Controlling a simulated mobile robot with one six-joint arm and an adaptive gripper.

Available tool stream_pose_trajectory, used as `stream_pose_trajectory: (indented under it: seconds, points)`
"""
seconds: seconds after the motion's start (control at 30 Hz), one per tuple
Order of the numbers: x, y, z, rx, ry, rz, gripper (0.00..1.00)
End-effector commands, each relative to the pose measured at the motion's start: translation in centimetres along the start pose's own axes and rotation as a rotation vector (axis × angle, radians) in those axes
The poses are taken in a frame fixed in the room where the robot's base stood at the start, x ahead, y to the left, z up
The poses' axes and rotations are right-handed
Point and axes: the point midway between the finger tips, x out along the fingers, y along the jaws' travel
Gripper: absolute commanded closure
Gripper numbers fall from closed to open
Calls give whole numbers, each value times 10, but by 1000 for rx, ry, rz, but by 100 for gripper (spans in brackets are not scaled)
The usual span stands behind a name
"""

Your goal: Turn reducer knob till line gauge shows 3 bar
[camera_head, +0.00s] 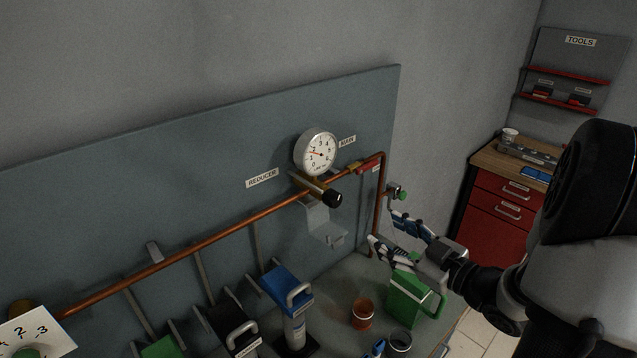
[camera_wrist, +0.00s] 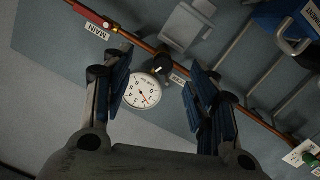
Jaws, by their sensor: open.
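The reducer knob (camera_head: 332,198) is black and sits on a brass body on the copper pipe, right of the REDUCER label.
A grey bracket (camera_head: 321,222) hangs below the knob. A green can (camera_head: 408,296) stands below my gripper. A blue-topped unit (camera_head: 289,292) stands lower left.

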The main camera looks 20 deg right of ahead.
Motion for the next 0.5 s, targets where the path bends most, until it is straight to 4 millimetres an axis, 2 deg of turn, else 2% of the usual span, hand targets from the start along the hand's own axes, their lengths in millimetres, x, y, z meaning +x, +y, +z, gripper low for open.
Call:
stream_pose_trajectory:
  seconds: [0.1, 0.23, 0.37, 0.5]
  points:
    - [-16, -4, -12, 42, 92, -25, 47]
    - [-20, -7, -18, 57, 135, -39, 47]
    - [-8, -9, -20, 57, 140, -44, 47]
    - [18, -11, -24, 57, 140, -46, 47]
